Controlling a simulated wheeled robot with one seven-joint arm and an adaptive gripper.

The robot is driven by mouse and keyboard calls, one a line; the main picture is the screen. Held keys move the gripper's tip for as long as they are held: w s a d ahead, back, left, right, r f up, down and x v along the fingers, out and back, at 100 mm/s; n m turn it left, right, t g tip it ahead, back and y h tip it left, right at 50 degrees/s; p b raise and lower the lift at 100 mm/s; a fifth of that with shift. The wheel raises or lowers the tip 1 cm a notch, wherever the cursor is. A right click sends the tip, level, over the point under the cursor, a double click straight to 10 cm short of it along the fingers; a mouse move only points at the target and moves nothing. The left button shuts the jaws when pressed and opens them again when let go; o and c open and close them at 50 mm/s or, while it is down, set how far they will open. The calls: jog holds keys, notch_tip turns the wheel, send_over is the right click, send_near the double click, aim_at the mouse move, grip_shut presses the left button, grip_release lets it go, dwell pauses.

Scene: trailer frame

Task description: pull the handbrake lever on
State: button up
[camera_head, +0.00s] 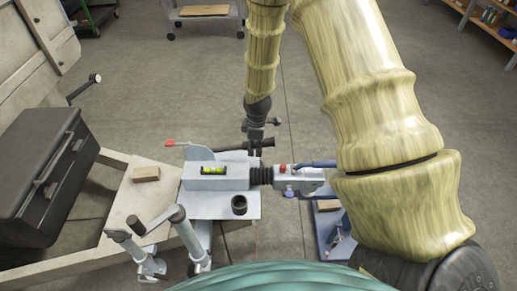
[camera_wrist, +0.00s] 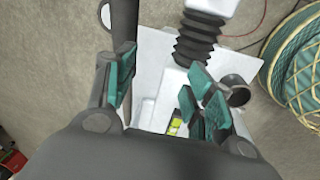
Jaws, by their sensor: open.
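The handbrake lever (camera_head: 232,149) is a dark bar lying nearly flat beside the grey drawbar housing, with its free end to the right. In the wrist view the lever (camera_wrist: 124,28) runs down from the top edge to the left finger, and its lower part is partly hidden. My gripper (camera_head: 256,139) hangs over the lever near its free end. In the wrist view my gripper (camera_wrist: 160,88) is open, with teal-padded fingers apart and the lever close to the left one. I cannot tell whether they touch.
A spirit level (camera_head: 214,170) lies on the housing. The black bellows (camera_head: 261,175) and coupling head (camera_head: 300,181) extend right. A black cup (camera_head: 239,204), a wooden block (camera_head: 146,174), a crank post (camera_head: 186,232) and a dark toolbox (camera_head: 45,175) are nearby.

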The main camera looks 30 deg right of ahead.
jog(key=w+d+r+n, duration=0.1)
jog(key=w+d+r, duration=0.2)
jog(key=w, duration=0.1)
jog(key=f, duration=0.6)
jog(key=w+d+f, duration=0.1)
jog(key=f, duration=0.3)
jog(key=shift+w+d+b, duration=0.1)
jog(key=shift+b, duration=0.3)
grip_shut()
